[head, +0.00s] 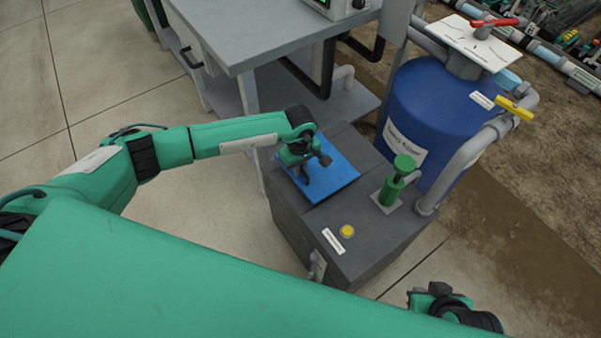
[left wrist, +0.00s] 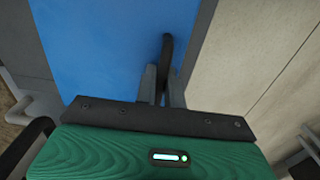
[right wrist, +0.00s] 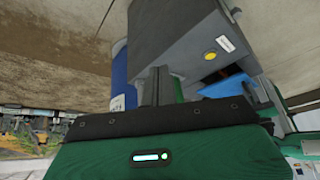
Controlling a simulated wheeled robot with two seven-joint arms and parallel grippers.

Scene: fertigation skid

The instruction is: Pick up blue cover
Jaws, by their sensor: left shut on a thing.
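The blue cover (head: 340,182) is a flat square plate at the left end of the dark grey box's top in the head view. It fills much of the left wrist view (left wrist: 105,45), and part of it shows in the right wrist view (right wrist: 228,88). My left gripper (head: 304,172) is over the cover, with its fingers (left wrist: 161,88) closed around the cover's thin black handle (left wrist: 167,50). My right gripper (right wrist: 158,88) is shut and empty, low and apart from the box.
The grey box (head: 375,235) also carries a yellow button (head: 347,231) and a green plunger-like fitting (head: 397,180). A blue tank (head: 425,115) with grey pipes stands behind right. A grey table (head: 255,30) stands behind left. Floor at the left is clear.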

